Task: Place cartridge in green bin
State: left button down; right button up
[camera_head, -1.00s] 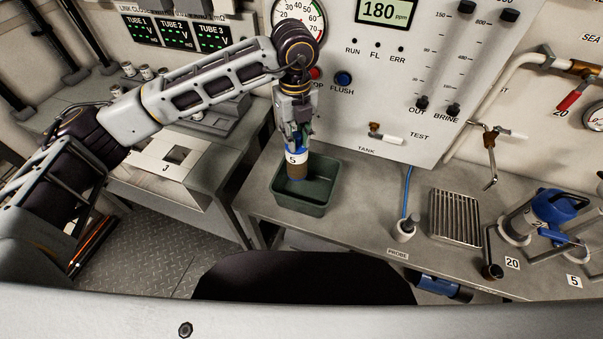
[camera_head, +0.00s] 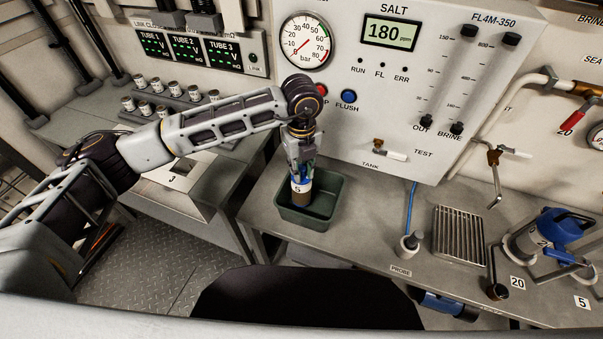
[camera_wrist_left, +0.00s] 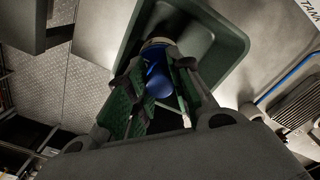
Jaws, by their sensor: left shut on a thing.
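The cartridge (camera_head: 301,197), with a blue top, a white band marked 5 and a brown lower part, is upright in my left gripper (camera_head: 301,174). The gripper is shut around its blue top, which also shows in the left wrist view (camera_wrist_left: 158,80) between the fingers (camera_wrist_left: 160,95). The green bin (camera_head: 327,215) stands on the metal bench under the panel. The cartridge's lower end is within the bin's outline, near its left side. I cannot tell whether it touches the bin's floor. The bin also shows in the left wrist view (camera_wrist_left: 222,38). My right gripper is not in view.
A probe (camera_head: 409,243) with a blue cable and a metal grate (camera_head: 460,235) are right of the bin. A blue-topped device (camera_head: 550,235) stands further right. Small canisters (camera_head: 160,100) sit on a rack at the left. The panel wall rises close behind the bin.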

pick_arm(q)
jog(key=shift+f, duration=1.4)
jog(key=c, duration=1.3)
grip_release()
jog(key=shift+r, duration=0.2)
notch_tip(320, 180, up, 12)
jog(key=shift+f+b, duration=0.1)
jog(key=shift+b, duration=0.3)
